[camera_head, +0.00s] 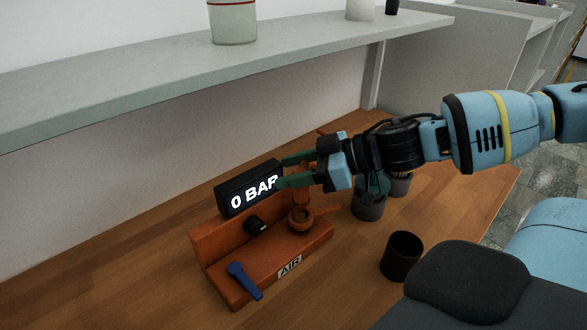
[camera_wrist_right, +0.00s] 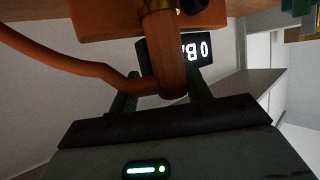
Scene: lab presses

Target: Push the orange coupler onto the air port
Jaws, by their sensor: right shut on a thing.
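My right gripper (camera_head: 290,171) reaches in from the right over the orange air stand (camera_head: 215,250). Its green fingers are shut on the orange coupler (camera_wrist_right: 171,60), which also shows below the fingers in the head view (camera_head: 302,189). An orange hose (camera_wrist_right: 60,58) runs from the coupler to the left in the wrist view. An orange ring-shaped fitting (camera_head: 300,221), apparently the air port, stands on the stand below the coupler. Whether the two touch is unclear. A black display (camera_head: 250,188) reads 0 BAR. My left gripper is not in view.
The stand carries a black knob (camera_head: 254,225), a blue lever (camera_head: 243,281) and an AIR label (camera_head: 289,267). A dark cup (camera_head: 401,257) and grey pots (camera_head: 369,207) stand on the wooden table (camera_head: 340,290) to the right. A grey shelf (camera_head: 150,85) runs above the back.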

